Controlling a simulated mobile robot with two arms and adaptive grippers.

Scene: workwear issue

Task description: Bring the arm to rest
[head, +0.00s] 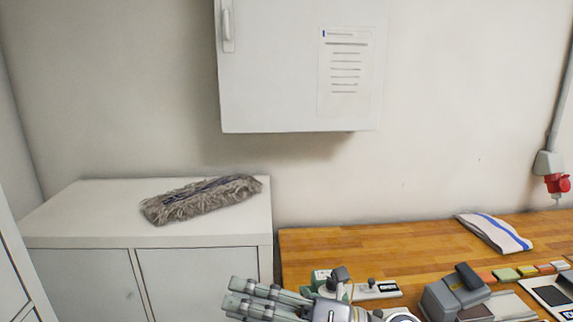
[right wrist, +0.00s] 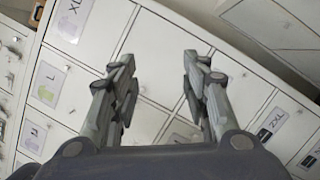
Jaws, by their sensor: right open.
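My right gripper (head: 234,293) shows at the bottom edge of the head view, its fingers pointing left. It is in front of the low white cabinet and the left end of the wooden bench. In the right wrist view the gripper (right wrist: 158,65) is open, with two grey fingers apart and nothing between them. Behind the fingers are white drawer fronts (right wrist: 165,40) with size labels such as XL and 2XL. My left gripper is not in view.
A grey mop head (head: 200,199) lies on the low white cabinet (head: 100,205). A white wall cabinet (head: 270,80) hangs above. The wooden bench (head: 400,242) holds a striped cloth (head: 494,232), a grey device (head: 455,295) and small items.

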